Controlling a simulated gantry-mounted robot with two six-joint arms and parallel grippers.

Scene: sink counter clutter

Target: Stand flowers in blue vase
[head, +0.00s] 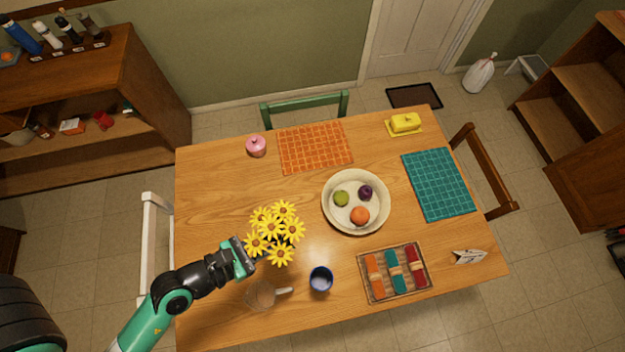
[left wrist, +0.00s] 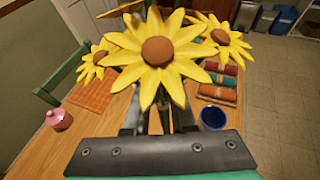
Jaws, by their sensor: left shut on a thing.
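The yellow flowers (head: 276,228) form a bunch over the left part of the table in the head view. Their large blooms (left wrist: 157,50) fill the upper middle of the left wrist view. My left gripper (head: 246,258) is shut on the flowers, just at the lower left of the blooms; the stems are mostly hidden. The blue vase (head: 320,279) stands upright on the table, to the lower right of the flowers and apart from them. Its round opening faces up, and it also shows in the left wrist view (left wrist: 213,117). My right gripper is in neither view.
A clear glass jug (head: 261,294) stands left of the vase, close to my left arm. A tray of rolled napkins (head: 428,284) lies right of the vase. A fruit bowl (head: 328,212) is mid-table. A pink jar (head: 256,146) stands behind. The table's left part is mostly bare.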

